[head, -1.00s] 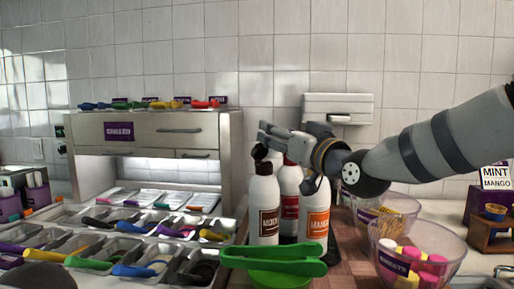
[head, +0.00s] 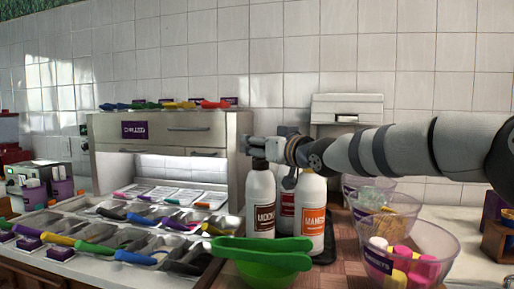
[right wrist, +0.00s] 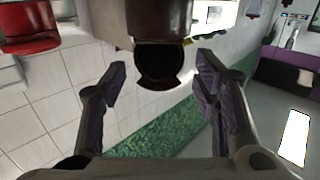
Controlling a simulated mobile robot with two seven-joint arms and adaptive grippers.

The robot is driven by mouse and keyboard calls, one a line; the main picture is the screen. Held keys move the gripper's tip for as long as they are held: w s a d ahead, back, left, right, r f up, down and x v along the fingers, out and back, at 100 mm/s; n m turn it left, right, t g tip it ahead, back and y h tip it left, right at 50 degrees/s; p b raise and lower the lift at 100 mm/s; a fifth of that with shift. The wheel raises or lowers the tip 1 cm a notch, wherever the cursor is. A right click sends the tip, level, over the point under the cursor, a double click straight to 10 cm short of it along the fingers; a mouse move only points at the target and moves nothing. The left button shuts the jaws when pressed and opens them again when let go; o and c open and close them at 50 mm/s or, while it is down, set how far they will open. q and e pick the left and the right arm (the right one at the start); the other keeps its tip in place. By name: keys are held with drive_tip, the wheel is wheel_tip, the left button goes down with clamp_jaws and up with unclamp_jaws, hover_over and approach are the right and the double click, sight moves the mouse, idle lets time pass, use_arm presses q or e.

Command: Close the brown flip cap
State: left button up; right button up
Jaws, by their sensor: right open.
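The white bottle with a dark brown label (head: 261,205) stands upright at the left of a small group of bottles. Its brown flip cap (head: 259,164) is at the top, just under my right gripper (head: 257,147), which reaches in from the right. In the right wrist view the brown cap (right wrist: 160,20) is at the top middle, with its dark round lid (right wrist: 160,64) sticking out between the fingers. The lid looks swung open. My right gripper (right wrist: 158,90) is open, with a finger on each side and a gap to the lid. My left gripper is out of view.
A white bottle with an orange label (head: 310,212) stands close on the right, and another (head: 286,200) behind. Clear bowls (head: 440,250) stand right. Topping trays (head: 120,240) lie left.

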drive_tip(key=shift+w+a, duration=0.25)
drive_tip(key=shift+w, duration=0.35)
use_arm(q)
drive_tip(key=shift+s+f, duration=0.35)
use_arm(e)
drive_tip(key=shift+r, duration=0.3)
drive_tip(key=c, duration=1.2)
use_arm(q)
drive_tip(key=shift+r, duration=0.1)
use_arm(e)
drive_tip(key=shift+s, duration=0.1)
